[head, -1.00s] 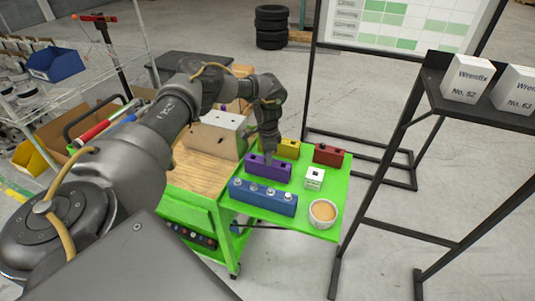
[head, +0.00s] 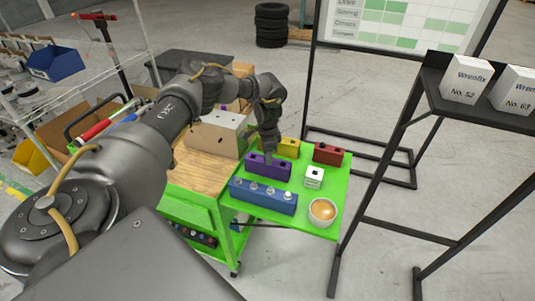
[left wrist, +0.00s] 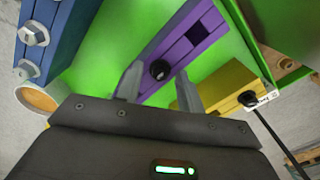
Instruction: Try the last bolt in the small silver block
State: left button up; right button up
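The small silver block (head: 314,177) sits on the green cart top, right of the purple block, with a dark opening in its top. My left gripper (head: 268,157) points down at the purple block (head: 255,170). In the left wrist view my left gripper (left wrist: 158,78) is open, its fingers on either side of a dark round bolt head (left wrist: 160,70) on the purple block (left wrist: 185,42). Gaps show between fingers and bolt. The purple block also has a dark square opening. The silver block is not seen in the wrist view. My right gripper is not in view.
A blue block (head: 262,196) with several silver bolts is in front. A yellow block (head: 290,148) and a red block (head: 328,154), each with a dark piece on top, stand behind. A round bowl (head: 322,212) is at the front right. A black shelf frame (head: 385,170) stands to the right.

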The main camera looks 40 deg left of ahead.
pick_arm(q)
grip_shut()
jog(key=shift+r, duration=0.1)
notch_tip(320, 180, up, 7)
jog(key=p, duration=0.7)
